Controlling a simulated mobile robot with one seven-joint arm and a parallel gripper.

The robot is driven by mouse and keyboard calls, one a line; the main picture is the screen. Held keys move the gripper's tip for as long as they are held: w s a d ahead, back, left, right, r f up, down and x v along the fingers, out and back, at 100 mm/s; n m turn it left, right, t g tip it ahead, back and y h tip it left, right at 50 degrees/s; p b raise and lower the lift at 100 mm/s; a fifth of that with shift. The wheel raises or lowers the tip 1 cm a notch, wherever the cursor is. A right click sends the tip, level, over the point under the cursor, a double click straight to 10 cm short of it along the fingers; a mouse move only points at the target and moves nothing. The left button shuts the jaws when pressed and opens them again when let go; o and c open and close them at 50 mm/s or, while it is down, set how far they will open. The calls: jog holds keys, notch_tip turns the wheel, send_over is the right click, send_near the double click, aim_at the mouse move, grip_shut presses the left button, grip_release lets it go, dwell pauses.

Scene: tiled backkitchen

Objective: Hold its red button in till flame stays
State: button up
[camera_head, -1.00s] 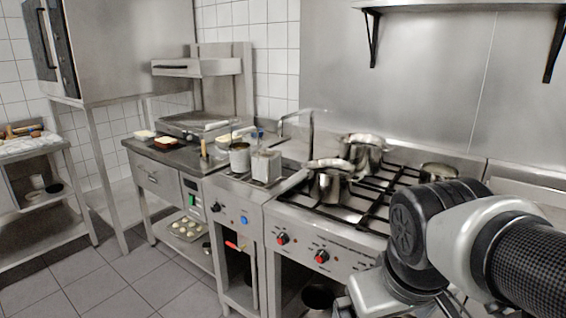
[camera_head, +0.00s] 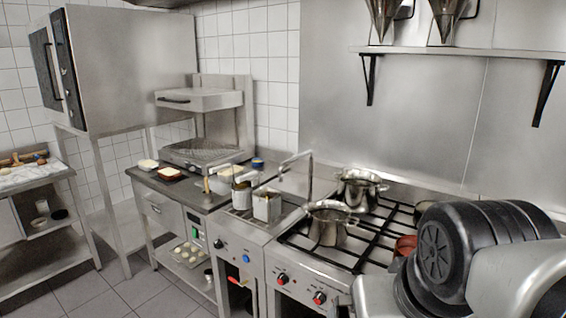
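The gas range (camera_head: 350,289) stands right of centre, with black grates on top. Two red knobs or buttons show on its front, a left one (camera_head: 282,279) and a right one (camera_head: 319,298). I cannot tell whether either is pressed in. I see no flame under the pots. The front pot (camera_head: 328,226) and the back pot (camera_head: 358,190) stand on the grates. My arm fills the lower right and hides the right part of the range and its front. My gripper is out of view.
Left of the range is a fryer unit with a black knob (camera_head: 219,244), a blue knob (camera_head: 246,259) and a red lever (camera_head: 236,281). A counter (camera_head: 180,191) with a grill stands further left. A wall shelf (camera_head: 450,50) hangs above. Floor shows at lower left.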

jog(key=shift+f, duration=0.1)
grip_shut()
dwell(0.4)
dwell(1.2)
